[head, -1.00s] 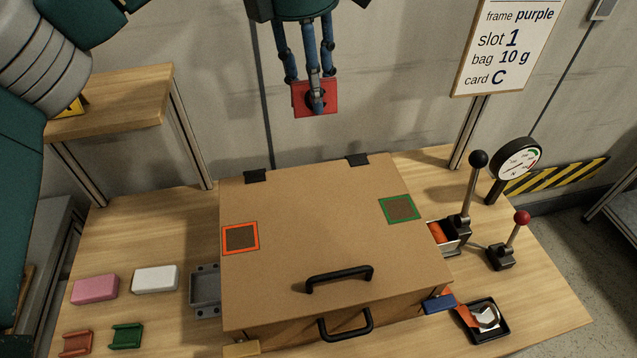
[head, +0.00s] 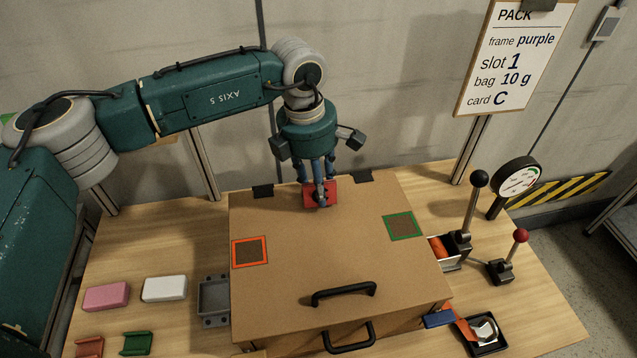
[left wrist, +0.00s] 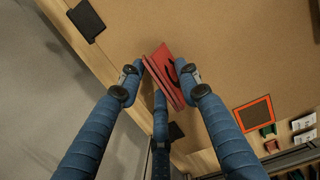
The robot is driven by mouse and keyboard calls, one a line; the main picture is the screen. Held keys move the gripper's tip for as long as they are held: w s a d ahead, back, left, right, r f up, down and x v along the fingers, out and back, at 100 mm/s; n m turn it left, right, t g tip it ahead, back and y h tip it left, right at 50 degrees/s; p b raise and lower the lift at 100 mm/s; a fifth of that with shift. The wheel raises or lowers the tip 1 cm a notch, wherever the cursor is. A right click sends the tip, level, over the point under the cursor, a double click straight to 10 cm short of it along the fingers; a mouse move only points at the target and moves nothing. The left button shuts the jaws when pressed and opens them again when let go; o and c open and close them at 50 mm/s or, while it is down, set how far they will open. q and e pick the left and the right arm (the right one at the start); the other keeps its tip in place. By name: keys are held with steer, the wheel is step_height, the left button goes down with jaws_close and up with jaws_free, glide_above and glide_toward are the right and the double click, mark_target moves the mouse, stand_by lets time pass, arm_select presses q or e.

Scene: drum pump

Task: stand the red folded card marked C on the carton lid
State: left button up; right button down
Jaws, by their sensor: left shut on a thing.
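The red folded card (head: 312,197) is between the blue fingers of my left gripper (head: 322,200), at the back edge of the closed carton lid (head: 320,245). In the left wrist view the card (left wrist: 167,72) shows its folded edges and part of a black mark, and the left gripper (left wrist: 158,85) is shut on it. The card is over or at the lid near the back hinges; I cannot tell whether it touches the lid. The lid has an orange-framed square (head: 250,251) on the left and a green-framed square (head: 404,226) on the right. My right gripper is not in view.
Black lid handle (head: 344,292) at the front. Two levers (head: 470,205) and a gauge (head: 518,178) stand to the right. Pink (head: 106,297) and white (head: 164,289) blocks lie to the left. A sign (head: 515,60) reads card C. The lid's middle is clear.

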arm_select(q)
steer(key=shift+f, duration=0.45)
steer(key=shift+f, duration=0.1)
steer(key=shift+f, duration=0.1)
steer(key=o, duration=1)
steer(key=shift+c, duration=0.2)
